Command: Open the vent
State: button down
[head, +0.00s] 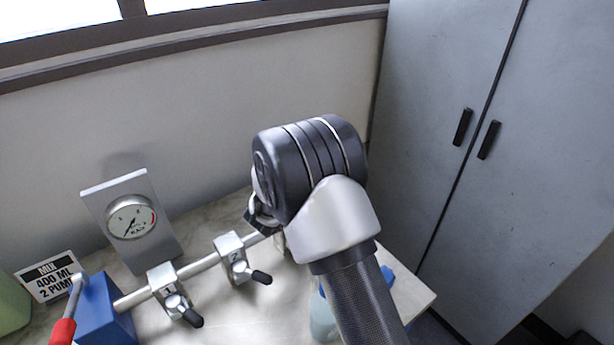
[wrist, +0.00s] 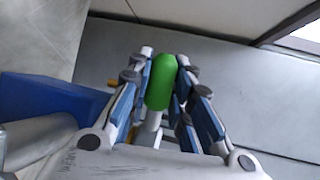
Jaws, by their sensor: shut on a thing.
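A green rounded grip (wrist: 160,86) on a pale stem (wrist: 151,125) sits between the fingers of my gripper (wrist: 163,68) in the wrist view. The fingers are shut on it from both sides. I cannot read a label that names it as the vent. In the head view my wrist and forearm cover most of the gripper and the green grip, at the far end of the metal pipe (head: 198,265). On that pipe, valve 1 (head: 165,279) and valve 2 (head: 232,251) have black handles.
A blue block (head: 101,311) with a red-gripped lever (head: 63,330) stands at the near end of the pipe. A pressure gauge (head: 130,217) and a mix sign (head: 51,277) stand behind. A pale bottle (head: 322,318) is partly hidden by my arm. A grey cabinet (head: 440,110) stands right.

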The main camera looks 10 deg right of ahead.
jog(key=shift+w+d+m+g+h, duration=0.15)
jog(key=shift+d+m+g+h, duration=0.2)
jog(key=shift+m+g+h, duration=0.45)
jog(key=shift+d, duration=0.1)
jog(key=c, duration=1.4)
grip_release()
jog(key=v, duration=1.2)
jog(key=shift+f, duration=0.1)
